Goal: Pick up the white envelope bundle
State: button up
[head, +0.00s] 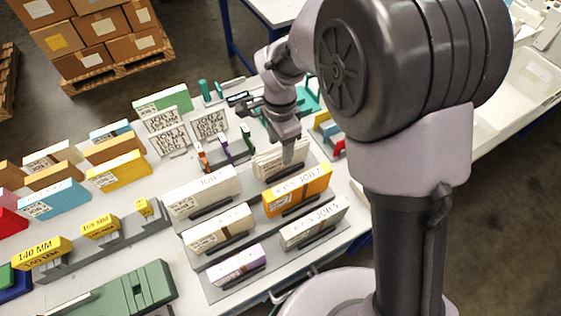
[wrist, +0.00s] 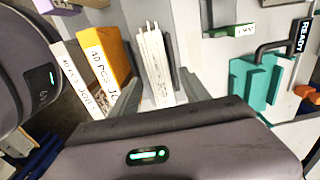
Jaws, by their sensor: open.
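The white envelope bundle (head: 268,164) stands on edge in a holder at the back of the right-hand group on the table. In the wrist view the bundle (wrist: 155,62) shows as several thin white sheets side by side, near the middle. My gripper (head: 288,156) points down at the right part of the bundle in the head view. In the wrist view its grey fingers (wrist: 160,92) are spread, one on each side of the bundle's near end. I cannot tell whether they touch it. My gripper hides part of the bundle.
An orange box (head: 298,190) marked as a job stands just in front of the bundle, with a white box (head: 315,222) beyond it. A long cream box (head: 202,192) stands to the left. A teal holder (wrist: 252,82) is right in the wrist view.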

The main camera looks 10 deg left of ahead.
notch_tip(320, 180, down, 2)
jog(key=shift+f, duration=0.25)
jog(key=shift+r, duration=0.1)
jog(key=shift+w+d, duration=0.1)
grip_shut()
